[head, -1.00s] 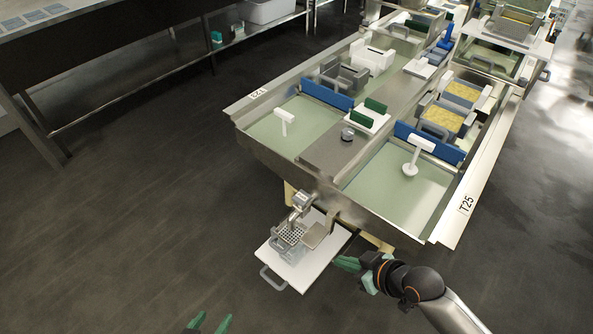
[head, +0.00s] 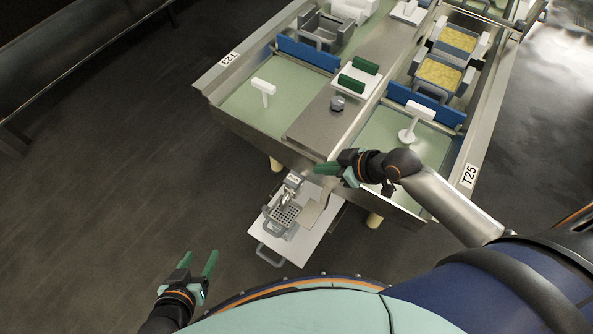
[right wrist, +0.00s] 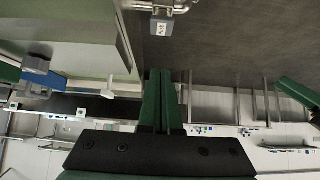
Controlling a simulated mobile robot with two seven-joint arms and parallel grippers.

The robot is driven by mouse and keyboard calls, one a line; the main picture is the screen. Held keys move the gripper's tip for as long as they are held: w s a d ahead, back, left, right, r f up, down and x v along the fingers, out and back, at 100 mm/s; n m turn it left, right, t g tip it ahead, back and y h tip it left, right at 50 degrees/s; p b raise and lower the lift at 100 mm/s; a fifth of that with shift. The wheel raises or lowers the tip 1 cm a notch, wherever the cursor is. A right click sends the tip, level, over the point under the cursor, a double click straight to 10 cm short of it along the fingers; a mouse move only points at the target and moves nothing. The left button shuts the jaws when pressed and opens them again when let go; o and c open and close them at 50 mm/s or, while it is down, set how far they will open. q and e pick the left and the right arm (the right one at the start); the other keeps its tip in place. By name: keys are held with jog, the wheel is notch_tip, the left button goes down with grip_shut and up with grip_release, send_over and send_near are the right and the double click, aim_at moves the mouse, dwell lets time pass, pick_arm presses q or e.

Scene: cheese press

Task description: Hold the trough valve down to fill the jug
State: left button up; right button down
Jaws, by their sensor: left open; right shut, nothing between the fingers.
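The trough valve (head: 292,182) is a small metal tap on the front end of the trough; its grey labelled block (right wrist: 162,25) shows at the top of the right wrist view. Below it, a perforated strainer (head: 285,213) sits over what looks like the jug (head: 272,229), mostly hidden, on a white board. My right gripper (head: 318,169) is shut and empty, just right of the valve and apart from it in the picture; its green fingers (right wrist: 163,85) lie together in the wrist view. My left gripper (head: 201,262) is open and empty over the floor at lower left.
The steel trough (head: 240,122) has a green basin on each side. A metal plate (head: 313,211) stands right of the strainer. The white board (head: 300,246) has a grey handle at its front. The dark floor (head: 120,190) at left is clear.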

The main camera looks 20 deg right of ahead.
jog(key=b, duration=0.3)
send_over(289, 176)
jog(key=s+d, duration=0.2)
jog(key=f, duration=0.7)
jog(key=shift+s+a+f, duration=0.1)
jog(key=shift+a+f, duration=0.1)
jog(key=shift+f, duration=0.05)
notch_tip(289, 176, down, 2)
jog(key=shift+s+d+f+b, duration=0.15)
jog(key=shift+f+b, duration=0.1)
jog(key=shift+b, duration=0.2)
jog(key=shift+f, duration=0.35)
pick_arm(q)
notch_tip(289, 176, down, 3)
jog(key=shift+s+a+f, duration=0.1)
jog(key=shift+s+a, duration=0.05)
pick_arm(e)
jog(key=shift+f, duration=0.2)
